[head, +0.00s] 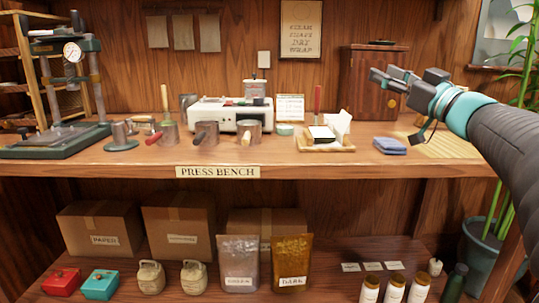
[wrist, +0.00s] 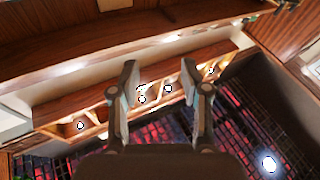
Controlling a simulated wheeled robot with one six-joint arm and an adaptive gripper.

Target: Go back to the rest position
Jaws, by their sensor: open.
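My gripper (head: 392,84) is at the right of the head view, held in the air above the right part of the press bench (head: 310,166). It points to the left, with the wooden cabinet (head: 362,70) behind it. In the wrist view the two fingers of my gripper (wrist: 158,85) stand wide apart with nothing between them. The wrist view looks out past the fingers at wooden structure and a dark reddish patterned surface, far from the fingers.
Below my gripper lie a folded blue cloth (head: 389,146) and a slatted mat (head: 440,146). A tray (head: 325,147) with paper is to their left. A press (head: 65,85) stands at far left. A potted plant (head: 483,250) is at right. The air around the gripper looks free.

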